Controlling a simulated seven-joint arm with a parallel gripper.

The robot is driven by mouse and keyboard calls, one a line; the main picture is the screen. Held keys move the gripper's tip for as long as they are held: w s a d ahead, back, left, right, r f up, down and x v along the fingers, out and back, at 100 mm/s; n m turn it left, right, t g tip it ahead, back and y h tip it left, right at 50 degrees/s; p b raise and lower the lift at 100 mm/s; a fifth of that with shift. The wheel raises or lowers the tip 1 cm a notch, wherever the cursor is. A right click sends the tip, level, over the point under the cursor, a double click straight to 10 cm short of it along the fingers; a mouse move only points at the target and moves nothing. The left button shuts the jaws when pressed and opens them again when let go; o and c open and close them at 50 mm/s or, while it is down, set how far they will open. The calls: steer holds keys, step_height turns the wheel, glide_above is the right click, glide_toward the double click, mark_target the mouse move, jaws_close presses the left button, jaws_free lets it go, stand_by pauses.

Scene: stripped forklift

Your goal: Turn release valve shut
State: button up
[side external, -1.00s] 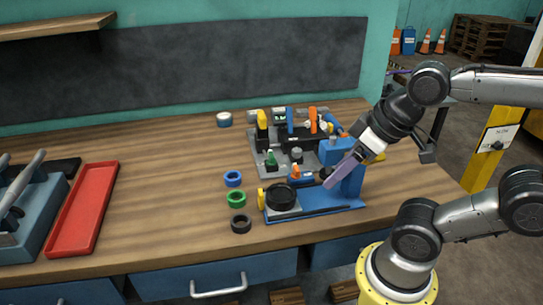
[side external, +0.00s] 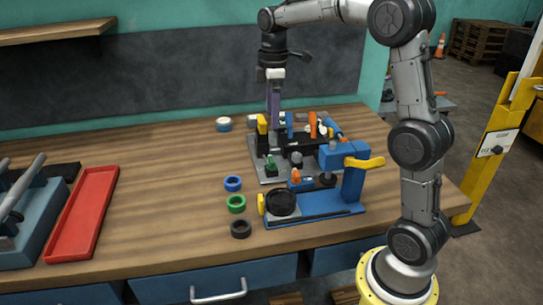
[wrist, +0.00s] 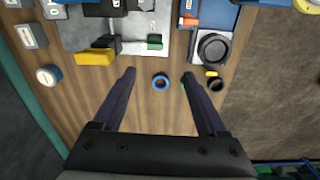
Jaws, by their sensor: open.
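No part is labelled legibly as the release valve. Candidates are a small orange lever (side external: 296,177) on the blue press (side external: 352,180) and a green knob (side external: 271,163) on the grey plate. The wrist view also shows the orange lever (wrist: 187,21) and a green piece (wrist: 154,40). My gripper (side external: 274,122) points down near the back left of the lever block (side external: 300,136), left of the press. In the wrist view my gripper (wrist: 159,74) has its fingers wide apart with nothing held; a blue ring shows beyond the gap.
Blue (side external: 233,183), green (side external: 236,203) and black (side external: 241,228) rings stand left of the press. A yellow lever (side external: 264,124) is beside my fingers. A white-and-blue roll (side external: 223,124) lies behind. A red tray (side external: 82,215) is at left; bare wood lies between.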

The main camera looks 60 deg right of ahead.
mark_target(272, 160)
steer(key=f, duration=0.9)
steer(key=w+d+f, duration=0.1)
steer(key=f, duration=0.4)
steer(key=shift+f, duration=0.3)
steer(key=shift+s+a, duration=0.1)
jaws_close()
